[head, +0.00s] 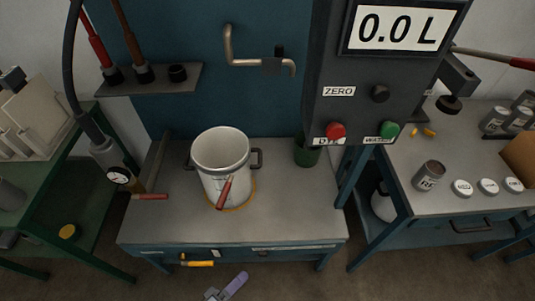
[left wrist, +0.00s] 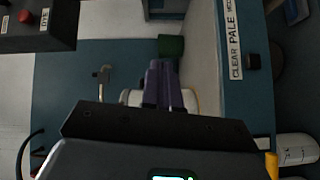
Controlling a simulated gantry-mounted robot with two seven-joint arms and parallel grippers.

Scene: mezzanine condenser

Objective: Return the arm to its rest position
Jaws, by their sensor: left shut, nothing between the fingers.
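My left gripper (head: 234,284) shows at the bottom edge of the head view, in front of the middle bench. Its purple fingers (left wrist: 162,82) are together and empty in the left wrist view. It is apart from the white pot (head: 221,150), which stands upright on the bench with a red-handled tool against its front. The pot is partly hidden behind the fingers in the wrist view. The rest of my left arm is out of the head view. My right gripper is in neither view.
The middle bench (head: 270,207) has free room right of the pot. A dark green cup (head: 306,151) stands at its back. A control box (head: 357,100) reading 0.0 L hangs above. A can (head: 428,176) and white-lidded containers stand on the right bench.

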